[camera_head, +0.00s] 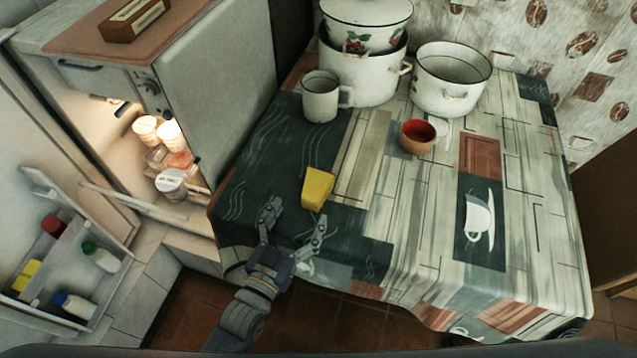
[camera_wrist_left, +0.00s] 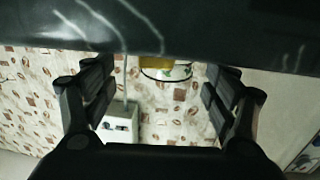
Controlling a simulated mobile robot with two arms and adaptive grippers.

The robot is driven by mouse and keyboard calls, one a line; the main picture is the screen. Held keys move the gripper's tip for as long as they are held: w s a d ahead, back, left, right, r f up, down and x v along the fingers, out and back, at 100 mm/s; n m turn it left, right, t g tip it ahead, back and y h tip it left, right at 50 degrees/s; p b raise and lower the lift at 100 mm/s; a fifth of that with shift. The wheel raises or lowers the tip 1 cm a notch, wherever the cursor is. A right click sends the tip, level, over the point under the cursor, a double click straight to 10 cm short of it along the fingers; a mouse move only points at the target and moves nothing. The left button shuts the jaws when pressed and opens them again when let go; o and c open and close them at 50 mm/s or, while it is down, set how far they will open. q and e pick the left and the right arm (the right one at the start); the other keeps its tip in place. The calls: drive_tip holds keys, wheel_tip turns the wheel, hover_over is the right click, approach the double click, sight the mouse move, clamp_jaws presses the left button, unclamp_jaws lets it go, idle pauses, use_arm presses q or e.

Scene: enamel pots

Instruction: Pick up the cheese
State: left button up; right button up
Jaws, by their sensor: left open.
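The cheese (camera_head: 317,188) is a yellow block lying on the dark part of the patterned tablecloth, near the table's front left edge. My left gripper (camera_head: 295,217) is open and empty, its two fingers spread just in front of the cheese on its lower left side. In the left wrist view the open fingers of the left gripper (camera_wrist_left: 152,92) stand apart. A yellow patch, which looks like the cheese (camera_wrist_left: 152,66), shows between them near the dark cloth at the top. My right gripper is not in view.
Behind the cheese stand a white mug (camera_head: 321,98), stacked enamel pots (camera_head: 362,75), another pot (camera_head: 450,85) and a red-brown cup (camera_head: 416,138). An open fridge (camera_head: 215,90) is at the left, its door shelf (camera_head: 70,260) lower left. The table's right half (camera_head: 510,250) is clear.

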sight(314, 185)
use_arm(q)
drive_tip(key=x, duration=0.6)
drive_tip(key=p+x, duration=0.1)
drive_tip(key=x, duration=0.2)
drive_tip(key=shift+w+r, duration=0.25)
drive_tip(key=shift+r, duration=0.1)
drive_tip(key=c, duration=1.3)
